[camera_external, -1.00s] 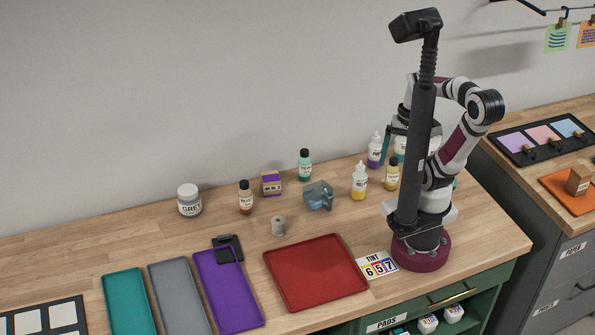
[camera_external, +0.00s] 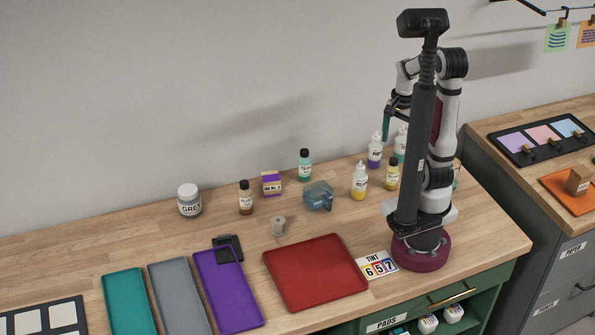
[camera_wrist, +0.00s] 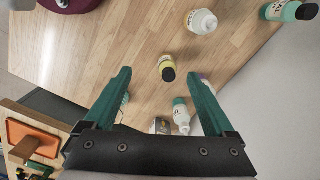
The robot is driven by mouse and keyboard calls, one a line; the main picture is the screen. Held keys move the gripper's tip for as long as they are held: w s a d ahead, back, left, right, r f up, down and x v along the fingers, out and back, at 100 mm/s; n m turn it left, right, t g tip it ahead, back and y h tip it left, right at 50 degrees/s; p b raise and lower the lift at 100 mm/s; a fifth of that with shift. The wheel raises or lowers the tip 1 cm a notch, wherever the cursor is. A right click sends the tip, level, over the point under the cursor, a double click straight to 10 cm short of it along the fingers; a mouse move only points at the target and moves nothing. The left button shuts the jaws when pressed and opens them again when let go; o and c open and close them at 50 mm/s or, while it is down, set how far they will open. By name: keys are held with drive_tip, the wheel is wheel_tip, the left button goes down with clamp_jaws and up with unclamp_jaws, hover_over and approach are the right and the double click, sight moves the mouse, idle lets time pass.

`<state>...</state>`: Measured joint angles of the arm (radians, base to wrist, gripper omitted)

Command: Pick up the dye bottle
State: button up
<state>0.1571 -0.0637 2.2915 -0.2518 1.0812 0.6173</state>
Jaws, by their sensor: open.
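Several small bottles stand upright on the wooden table; I cannot tell which one is the dye bottle. Three have white dropper tips: yellow-labelled (camera_external: 359,182), purple-labelled (camera_external: 374,153) and teal-labelled (camera_external: 400,143). A yellow bottle with a black cap (camera_external: 392,175) stands among them. My gripper (camera_external: 388,133) is above this group, open and empty. In the wrist view, my gripper's teal fingers (camera_wrist: 160,74) are wide apart, with the black-capped yellow bottle (camera_wrist: 167,66) below, between them. A white-tipped bottle (camera_wrist: 181,116) lies in view near the right finger, which partly hides a purple one.
A black-capped teal bottle (camera_external: 305,165), blue tape dispenser (camera_external: 318,196), purple box (camera_external: 271,183), brown bottle (camera_external: 245,198) and grey jar (camera_external: 189,201) stand to the left. A red tray (camera_external: 315,272) and number card (camera_external: 377,267) lie in front. The wall is close behind.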

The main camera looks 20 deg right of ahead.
sight(391, 178)
drive_tip(key=w+d+f+m, duration=0.2)
drive_tip(key=w+f, duration=0.1)
drive_tip(key=shift+w+d, duration=0.25)
drive_tip(key=shift+d, duration=0.15)
drive_tip(key=f, duration=1.5)
drive_tip(key=shift+w+a+f, duration=0.15)
drive_tip(key=shift+a, duration=0.15)
clamp_jaws()
